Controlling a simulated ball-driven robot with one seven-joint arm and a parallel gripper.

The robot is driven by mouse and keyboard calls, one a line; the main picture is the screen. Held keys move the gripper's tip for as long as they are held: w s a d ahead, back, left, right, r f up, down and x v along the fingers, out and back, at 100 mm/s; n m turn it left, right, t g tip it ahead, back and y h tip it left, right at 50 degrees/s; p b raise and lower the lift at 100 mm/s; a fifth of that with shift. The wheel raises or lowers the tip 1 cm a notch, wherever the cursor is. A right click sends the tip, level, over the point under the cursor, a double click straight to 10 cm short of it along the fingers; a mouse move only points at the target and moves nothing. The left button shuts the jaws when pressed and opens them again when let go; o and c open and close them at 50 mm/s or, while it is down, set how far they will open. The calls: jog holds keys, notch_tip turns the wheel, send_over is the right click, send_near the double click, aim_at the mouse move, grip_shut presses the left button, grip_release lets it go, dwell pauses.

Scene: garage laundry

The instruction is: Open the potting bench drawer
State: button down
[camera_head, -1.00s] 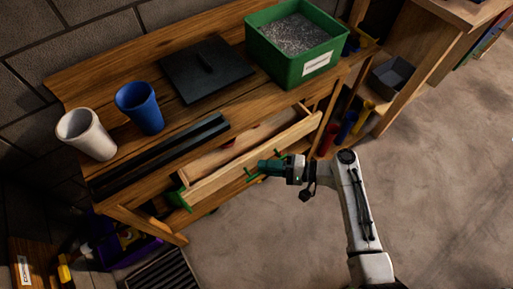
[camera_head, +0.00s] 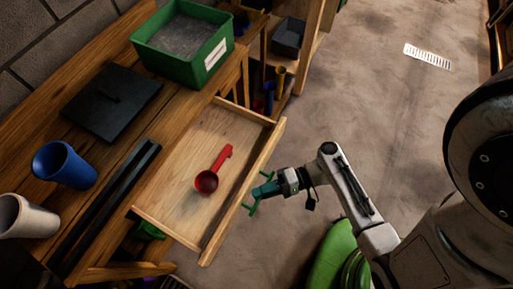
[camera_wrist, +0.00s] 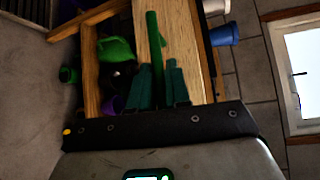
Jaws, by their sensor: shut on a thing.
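The potting bench drawer (camera_head: 181,165) is pulled well out of the wooden bench (camera_head: 22,126) in the head view, with its bare wooden floor showing. A red scoop (camera_head: 208,180) lies in it. A green handle (camera_head: 249,210) is on the drawer's front board. My gripper (camera_head: 257,192) is at the outer side of that front and shut on the green handle. In the wrist view, my gripper's teal fingers (camera_wrist: 160,85) are close around the green handle bar (camera_wrist: 153,40). The exact contact is partly hidden by the fingers.
A rounded green object (camera_head: 332,255) is near my arm. Open concrete floor (camera_head: 365,110) lies to the right.

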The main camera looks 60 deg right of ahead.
jog(key=c, duration=1.2)
grip_release()
jog(key=b+v, duration=0.1)
jog(key=v, duration=0.9)
jog(key=shift+s+d+b, duration=0.3)
jog(key=shift+b, duration=0.1)
